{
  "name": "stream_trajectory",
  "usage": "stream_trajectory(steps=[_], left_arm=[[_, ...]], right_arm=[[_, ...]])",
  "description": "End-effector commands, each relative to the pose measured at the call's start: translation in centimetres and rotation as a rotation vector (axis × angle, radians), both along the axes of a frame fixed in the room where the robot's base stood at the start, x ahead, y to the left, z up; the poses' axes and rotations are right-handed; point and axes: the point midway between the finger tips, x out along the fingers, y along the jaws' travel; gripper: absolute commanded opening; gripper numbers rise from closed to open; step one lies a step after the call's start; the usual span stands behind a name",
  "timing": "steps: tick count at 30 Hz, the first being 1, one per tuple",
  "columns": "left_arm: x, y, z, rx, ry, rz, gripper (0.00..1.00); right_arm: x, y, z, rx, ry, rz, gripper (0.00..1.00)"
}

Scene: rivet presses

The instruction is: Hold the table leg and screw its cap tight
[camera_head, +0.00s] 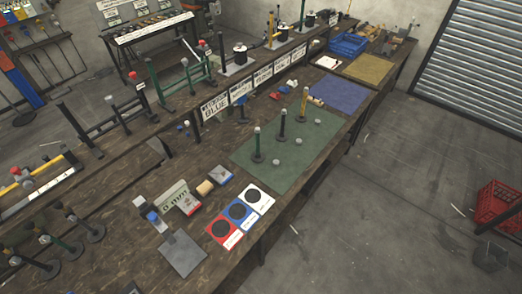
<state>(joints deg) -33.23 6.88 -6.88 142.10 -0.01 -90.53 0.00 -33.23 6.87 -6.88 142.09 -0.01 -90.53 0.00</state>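Three upright posts that look like table legs stand in a row on a green mat (240,152): a green leg (257,146), a black leg (282,124) and a yellow leg (304,102). Each has a pale top; whether this is a cap, and how tight it is, I cannot tell. Three small grey round pieces, possibly caps, lie on the mat beside them: a near one (276,162), a middle one (299,141) and a far one (318,121). Neither of my grippers shows in this view.
On the bench, red (222,231), blue (239,212) and white (258,199) cards lie before the green mat. A grey plate (183,252) lies nearer. Several dark stands (75,220) are at left. A red crate (500,207) sits on the floor at right.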

Motion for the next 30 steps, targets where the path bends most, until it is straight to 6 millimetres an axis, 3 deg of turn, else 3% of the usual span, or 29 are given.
stream_trajectory(steps=[14,23,30], left_arm=[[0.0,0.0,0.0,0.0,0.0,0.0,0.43],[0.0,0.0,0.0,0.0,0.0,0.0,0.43],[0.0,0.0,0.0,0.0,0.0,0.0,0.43]], right_arm=[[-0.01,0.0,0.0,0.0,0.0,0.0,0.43],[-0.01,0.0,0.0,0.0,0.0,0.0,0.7],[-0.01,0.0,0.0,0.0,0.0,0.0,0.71]])
